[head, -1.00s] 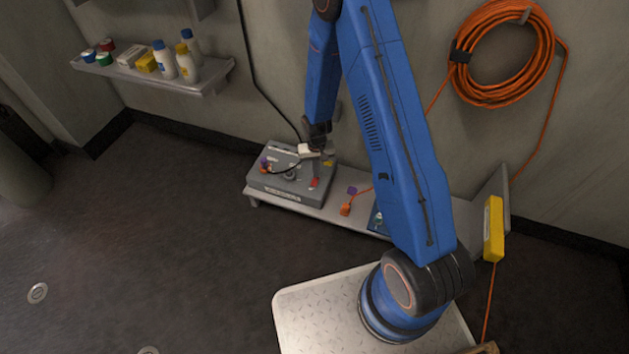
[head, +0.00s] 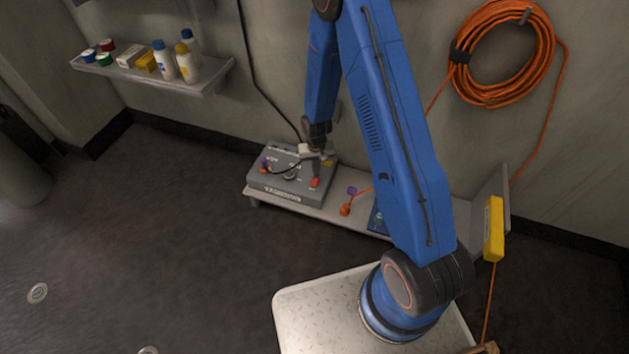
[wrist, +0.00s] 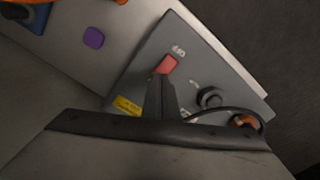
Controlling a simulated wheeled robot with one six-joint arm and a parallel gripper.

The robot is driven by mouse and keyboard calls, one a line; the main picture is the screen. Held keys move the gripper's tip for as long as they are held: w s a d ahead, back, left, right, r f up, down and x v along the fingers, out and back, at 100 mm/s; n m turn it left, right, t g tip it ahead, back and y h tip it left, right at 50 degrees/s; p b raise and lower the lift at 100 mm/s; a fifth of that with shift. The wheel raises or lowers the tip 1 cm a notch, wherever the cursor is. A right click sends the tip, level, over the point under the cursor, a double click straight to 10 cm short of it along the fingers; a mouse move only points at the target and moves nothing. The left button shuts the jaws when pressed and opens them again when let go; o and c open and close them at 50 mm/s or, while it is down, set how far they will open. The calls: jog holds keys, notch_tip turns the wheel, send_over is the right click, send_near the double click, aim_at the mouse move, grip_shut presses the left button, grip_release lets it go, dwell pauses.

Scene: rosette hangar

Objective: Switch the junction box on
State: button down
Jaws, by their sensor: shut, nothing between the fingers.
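The grey junction box (head: 290,178) sits on a low shelf against the wall. It also shows in the wrist view (wrist: 222,75). A red switch (head: 314,182) is on its top near the right front corner; in the wrist view the red switch (wrist: 167,64) is just beyond my fingertips. My gripper (head: 316,172) is shut and empty, pointing down at the switch. In the wrist view my gripper (wrist: 162,78) has its tips at the switch's edge; I cannot tell whether they touch it. A round black knob (wrist: 209,97) is beside it.
An orange plug (head: 345,209) and a purple piece (head: 352,190) lie on the low shelf (head: 325,205) right of the box. A black cable runs down the wall to the box. A yellow box (head: 494,229) stands at the shelf's right end.

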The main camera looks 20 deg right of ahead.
jog(key=shift+f, duration=0.75)
dwell(0.6)
notch_tip(320, 180, up, 7)
dwell(1.0)
jog(key=shift+r, duration=0.1)
dwell(0.4)
